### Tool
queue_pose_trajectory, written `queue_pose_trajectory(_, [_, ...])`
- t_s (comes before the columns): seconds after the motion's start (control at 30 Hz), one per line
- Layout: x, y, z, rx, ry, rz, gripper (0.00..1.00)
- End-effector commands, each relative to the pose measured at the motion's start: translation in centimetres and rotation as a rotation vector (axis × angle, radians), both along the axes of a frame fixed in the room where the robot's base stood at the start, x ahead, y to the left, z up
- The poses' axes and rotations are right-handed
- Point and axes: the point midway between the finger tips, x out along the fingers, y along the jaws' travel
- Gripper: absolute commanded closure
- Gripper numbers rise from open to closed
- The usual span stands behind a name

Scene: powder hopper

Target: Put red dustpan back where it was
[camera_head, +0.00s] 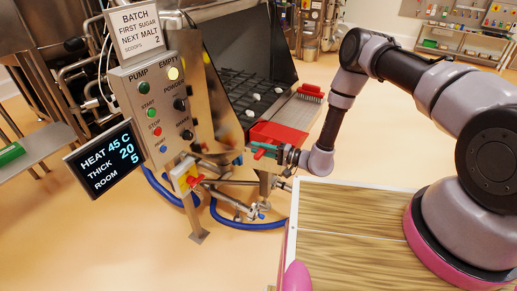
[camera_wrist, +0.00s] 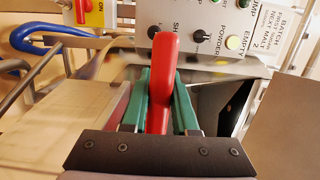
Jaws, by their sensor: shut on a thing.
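The red dustpan (camera_head: 281,135) is at the front end of the metal shelf beside the hopper in the head view. Its red handle (camera_wrist: 164,80) stands between my gripper's green fingers in the wrist view. My gripper (camera_head: 271,150) is shut on this handle. The pan lies flat on or just above the shelf; I cannot tell whether it touches. In the wrist view the pan itself is not clearly visible.
A red brush (camera_head: 310,92) lies at the far end of the shelf (camera_head: 294,110). The hopper with a dark grate (camera_head: 245,90) stands left of it. The control panel (camera_head: 158,100) and a screen (camera_head: 104,158) stand further left. Blue hoses (camera_head: 235,222) run below.

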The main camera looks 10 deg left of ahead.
Motion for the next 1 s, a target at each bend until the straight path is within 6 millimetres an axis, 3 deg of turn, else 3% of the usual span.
queue_pose_trajectory(0.17, [0.0, 0.0, -0.1, 0.000, 0.000, 0.000, 1.00])
queue_pose_trajectory(0.2, [0.0, 0.0, -0.2, 0.000, 0.000, 0.000, 0.65])
queue_pose_trajectory(0.27, [0.0, 0.0, -0.1, 0.000, 0.000, 0.000, 0.43])
queue_pose_trajectory(0.63, [0.0, 0.0, 0.1, 0.000, 0.000, 0.000, 0.43])
queue_pose_trajectory(0.77, [-0.2, -1.6, 0.0, -0.002, 0.001, -0.003, 0.43])
queue_pose_trajectory(1.0, [-1.1, -6.7, 0.0, 0.000, 0.003, -0.005, 0.43])
